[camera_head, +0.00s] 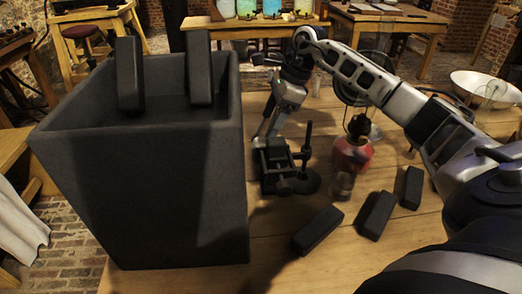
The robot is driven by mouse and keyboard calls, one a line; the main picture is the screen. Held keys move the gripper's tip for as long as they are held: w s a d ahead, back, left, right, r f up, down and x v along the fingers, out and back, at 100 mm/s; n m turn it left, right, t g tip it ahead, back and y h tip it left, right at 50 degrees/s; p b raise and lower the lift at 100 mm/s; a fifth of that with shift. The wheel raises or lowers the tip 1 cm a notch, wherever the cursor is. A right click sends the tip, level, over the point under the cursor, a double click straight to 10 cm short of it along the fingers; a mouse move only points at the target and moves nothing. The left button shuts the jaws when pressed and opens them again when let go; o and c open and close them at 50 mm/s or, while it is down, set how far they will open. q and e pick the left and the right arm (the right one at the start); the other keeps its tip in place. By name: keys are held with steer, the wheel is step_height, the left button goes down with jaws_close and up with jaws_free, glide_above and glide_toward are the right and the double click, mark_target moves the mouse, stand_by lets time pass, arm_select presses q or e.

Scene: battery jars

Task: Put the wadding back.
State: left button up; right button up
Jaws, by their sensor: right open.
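Dark grey blocks, which look like the wadding, lie on the wooden table (265,262): one in front (318,231), one in the middle (376,215) and one at the right (411,188). Two similar blocks, a left one (129,74) and a right one (199,68), stand upright in the large dark bin (180,200), their tops above its rim. The bin's floor is hidden. My right gripper (277,168) is open and low over the table, just right of the bin and apart from the loose blocks. I see nothing between its fingers. My left gripper is out of view.
A red lantern (352,155) stands close to the right of my right gripper, with clear glassware around it. A dark post on a round base (308,180) is beside the gripper. A white bowl (487,88) is far right. The table front is clear.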

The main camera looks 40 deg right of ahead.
mark_target(261, 141)
steer(key=x, duration=0.9)
steer(key=shift+d+f+p, duration=0.15)
steer(key=shift+f+p, duration=0.2)
steer(key=shift+f, duration=0.05)
steer(key=c, duration=1.1)
steer(key=shift+w+r, duration=0.1)
steer(key=shift+r, duration=0.05)
